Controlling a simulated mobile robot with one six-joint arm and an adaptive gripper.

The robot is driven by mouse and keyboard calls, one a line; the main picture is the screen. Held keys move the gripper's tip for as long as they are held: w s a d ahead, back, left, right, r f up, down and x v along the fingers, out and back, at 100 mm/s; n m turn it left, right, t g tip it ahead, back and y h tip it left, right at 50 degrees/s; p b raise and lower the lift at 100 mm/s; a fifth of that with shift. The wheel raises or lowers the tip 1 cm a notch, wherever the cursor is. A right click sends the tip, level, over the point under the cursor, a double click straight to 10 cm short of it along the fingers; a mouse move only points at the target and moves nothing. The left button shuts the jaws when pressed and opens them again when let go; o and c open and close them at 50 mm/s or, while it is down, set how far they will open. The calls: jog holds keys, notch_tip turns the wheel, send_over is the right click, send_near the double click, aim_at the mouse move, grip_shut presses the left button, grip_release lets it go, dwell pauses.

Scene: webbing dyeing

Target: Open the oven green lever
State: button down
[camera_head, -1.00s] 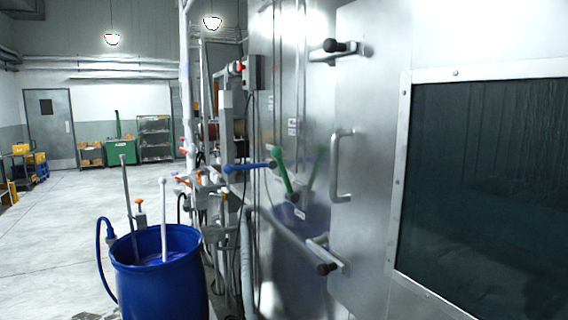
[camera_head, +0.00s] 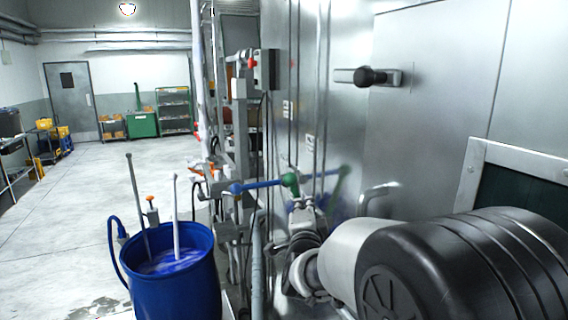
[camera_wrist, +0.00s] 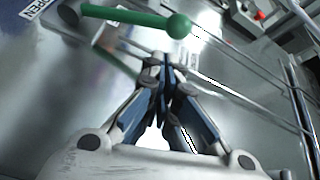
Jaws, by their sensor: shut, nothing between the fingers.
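The oven's green lever shows in the wrist view as a green bar (camera_wrist: 128,16) with a round knob (camera_wrist: 179,25), across the top of the picture. In the head view its green knob (camera_head: 290,181) shows just above my gripper; the rest of the lever is hard to make out there. My gripper (camera_wrist: 163,62) is shut and empty. Its tips point toward the panel just below the knob in the wrist view and appear apart from it. The head view shows my gripper (camera_head: 302,206) from behind, with my arm covering part of the oven front.
A blue lever (camera_head: 258,184) is left of the green knob. The oven door has a protruding black-knobbed latch (camera_head: 371,76) and a handle (camera_head: 375,193). A blue barrel (camera_head: 172,288) stands at lower left. An "OPEN" label (camera_wrist: 33,10) is near the lever. Floor at left is clear.

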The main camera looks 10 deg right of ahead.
jog(key=shift+w+d+r+m+t+h, duration=0.25)
jog(key=shift+w+m+h, duration=0.1)
jog(key=shift+w, duration=0.2)
jog(key=shift+w+d+r+m+t+h, duration=0.15)
jog(key=shift+w+r+m+h, duration=0.15)
jog(key=shift+w, duration=0.2)
jog(key=shift+s+a, duration=0.1)
jog(key=shift+s, duration=0.05)
jog(key=f+p+x, duration=0.1)
jog(key=x, duration=0.9)
jog(key=shift+r+p, duration=0.3)
jog(key=shift+r, duration=0.1)
jog(key=shift+a, duration=0.1)
